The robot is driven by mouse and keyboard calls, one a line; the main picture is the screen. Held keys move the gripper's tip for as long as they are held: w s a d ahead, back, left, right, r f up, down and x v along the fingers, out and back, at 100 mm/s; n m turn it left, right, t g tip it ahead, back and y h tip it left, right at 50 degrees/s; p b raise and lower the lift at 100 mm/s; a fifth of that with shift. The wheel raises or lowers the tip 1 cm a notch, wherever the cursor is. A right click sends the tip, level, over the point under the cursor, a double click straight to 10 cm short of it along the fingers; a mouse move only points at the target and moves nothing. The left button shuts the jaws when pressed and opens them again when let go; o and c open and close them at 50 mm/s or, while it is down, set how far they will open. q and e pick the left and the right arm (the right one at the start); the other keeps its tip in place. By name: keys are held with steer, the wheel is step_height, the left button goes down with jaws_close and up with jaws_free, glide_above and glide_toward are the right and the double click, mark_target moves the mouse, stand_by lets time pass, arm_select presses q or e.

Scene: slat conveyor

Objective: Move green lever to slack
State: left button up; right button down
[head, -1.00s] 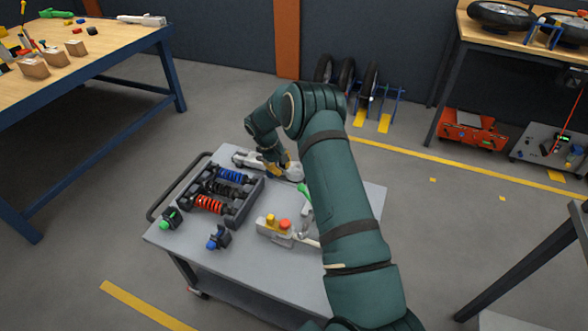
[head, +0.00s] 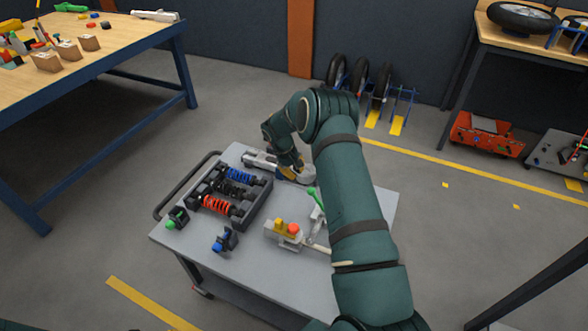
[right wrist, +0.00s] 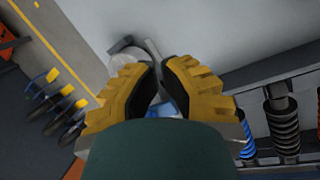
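The green lever (head: 312,194) stands on the right part of the grey cart top, just left of my right forearm, which may hide part of its mount. My right gripper (head: 294,168) is over the back of the cart, beyond the lever and beside a pale round disc (head: 306,174). In the right wrist view its yellow fingers (right wrist: 160,82) sit close together with a narrow gap. A grey bar (right wrist: 152,50) lies past the tips; I cannot tell if the fingers touch it. The green lever does not show in the wrist view. My left gripper is out of view.
The cart (head: 185,237) also holds a black rack with coloured shock absorbers (head: 232,190), a box with yellow and red buttons (head: 283,232), a green-tipped part (head: 176,219) and a blue-tipped part (head: 224,240). Wheels (head: 358,78) stand on the floor behind.

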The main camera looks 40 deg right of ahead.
steer(key=b+x, duration=0.1)
steer(key=x, duration=0.4)
steer(key=shift+s+f, duration=0.1)
steer(key=shift+f, duration=0.25)
steer(key=shift+s+r, duration=0.4)
steer(key=shift+s, duration=0.5)
steer(key=shift+s+r, duration=0.45)
steer(key=shift+s, duration=0.4)
steer(key=shift+a, duration=0.1)
steer(key=shift+r, duration=0.1)
steer(key=shift+s+r+t, duration=0.2)
steer(key=shift+s+t, duration=0.05)
steer(key=shift+t, duration=0.05)
